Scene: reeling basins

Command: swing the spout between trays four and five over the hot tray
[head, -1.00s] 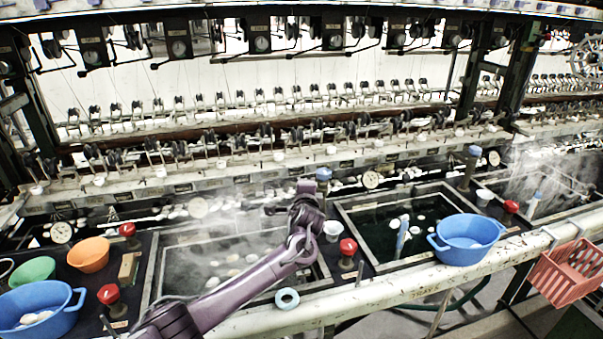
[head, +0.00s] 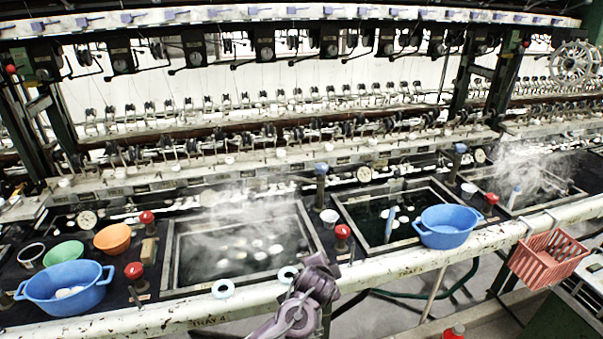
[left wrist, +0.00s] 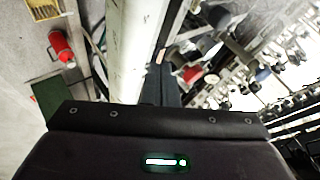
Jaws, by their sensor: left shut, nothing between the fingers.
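A blue-capped post (head: 321,186) stands on the dark deck between the steaming tray (head: 172,262) marked TRAY 4 and the dark tray (head: 428,190) to its right. A thin dark bar seems to reach left from its top, toward the back; its exact direction is hard to tell. Steam rises over the left tray, with pale cocoons in it. My purple left arm is at the bottom middle of the head view, in front of the rail. In the left wrist view my left gripper (left wrist: 162,66) is shut and empty, beside the rail. My right gripper is out of view.
A pale rail (head: 380,268) runs along the front. Red knobs (head: 342,232) stand on the deck. A blue basin (head: 448,228) sits by the right tray; another blue basin (head: 65,288) is at left. A red crate (head: 547,258) hangs at right.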

